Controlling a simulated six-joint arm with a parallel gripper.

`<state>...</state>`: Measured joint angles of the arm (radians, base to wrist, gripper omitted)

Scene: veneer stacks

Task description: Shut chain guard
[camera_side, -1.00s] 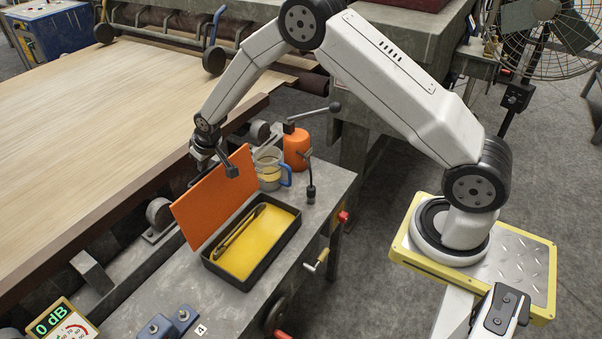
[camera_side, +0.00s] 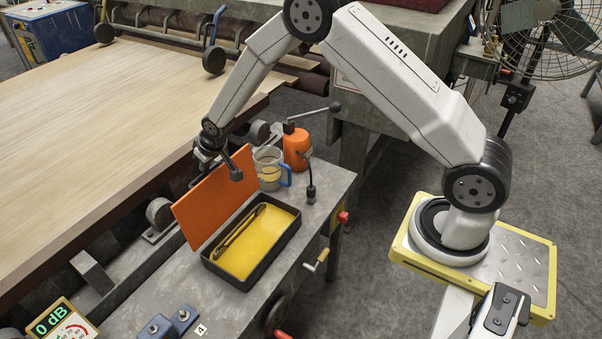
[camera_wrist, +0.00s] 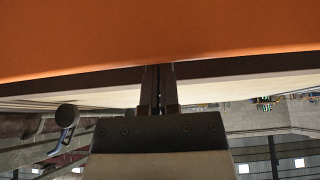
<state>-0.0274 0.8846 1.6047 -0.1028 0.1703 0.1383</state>
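The chain guard looks to be the orange panel (camera_side: 212,200), standing tilted up along the far long edge of a black tray with a yellow floor (camera_side: 262,250). The tray is uncovered. My gripper (camera_side: 236,175) is at the panel's upper edge, its dark tip showing in front of the tray-side face. In the wrist view the panel (camera_wrist: 160,35) fills the top. The two fingers of my gripper (camera_wrist: 159,88) lie close together with only a thin dark gap and nothing seen held; their tips are not clear. I cannot tell whether they touch the panel.
A grey mug with a blue handle (camera_side: 268,170) and an orange can with a lever (camera_side: 297,147) stand behind the tray. A small black post (camera_side: 311,185) is to the right. A dark chain-like strip (camera_side: 240,225) lies in the tray. Blue blocks (camera_side: 170,322) are in front.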

